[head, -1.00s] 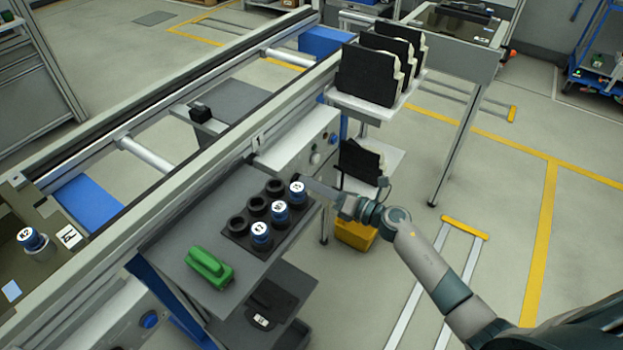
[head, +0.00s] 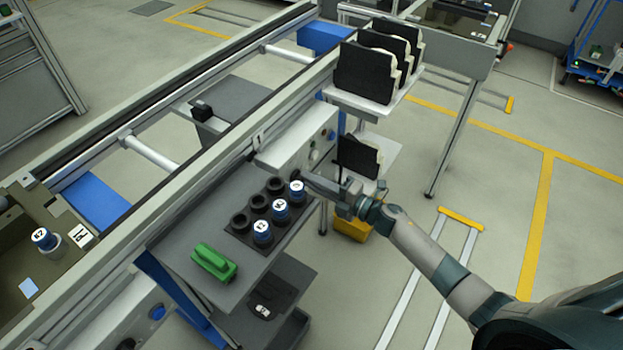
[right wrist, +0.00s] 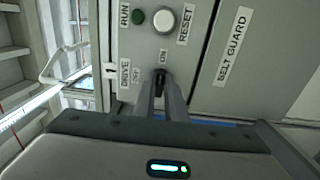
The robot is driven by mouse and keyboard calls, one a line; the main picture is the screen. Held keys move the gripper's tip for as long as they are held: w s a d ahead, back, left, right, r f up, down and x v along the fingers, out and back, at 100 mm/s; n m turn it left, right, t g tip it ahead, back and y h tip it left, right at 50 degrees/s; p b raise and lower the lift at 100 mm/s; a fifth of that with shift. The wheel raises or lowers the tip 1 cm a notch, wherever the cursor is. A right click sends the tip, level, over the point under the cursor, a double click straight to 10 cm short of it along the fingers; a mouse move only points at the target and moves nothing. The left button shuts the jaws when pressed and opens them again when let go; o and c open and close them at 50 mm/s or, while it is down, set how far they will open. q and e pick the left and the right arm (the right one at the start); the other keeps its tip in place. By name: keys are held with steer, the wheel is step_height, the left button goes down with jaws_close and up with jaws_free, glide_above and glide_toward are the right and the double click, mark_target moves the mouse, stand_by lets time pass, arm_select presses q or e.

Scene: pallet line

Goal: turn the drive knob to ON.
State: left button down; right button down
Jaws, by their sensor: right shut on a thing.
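The drive knob (right wrist: 160,76) is a small black handle on a grey control panel (right wrist: 124,48). In the right wrist view the ON label is just above it and the OFF label to its left. The knob looks roughly upright in the picture, toward ON, but the fingers hide part of it. My right gripper (right wrist: 161,92) is shut on the knob. In the head view my right gripper (head: 308,178) reaches the panel's front from the right, and the knob is hidden there. My left gripper is not in view.
A green RUN lamp (right wrist: 138,17) and a white RESET button (right wrist: 163,18) are above the knob. A BELT GUARD label (right wrist: 233,46) is at right.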

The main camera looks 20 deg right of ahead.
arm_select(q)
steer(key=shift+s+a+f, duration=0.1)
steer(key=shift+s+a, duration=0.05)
arm_select(e)
steer(key=c, duration=1.8)
jaws_free()
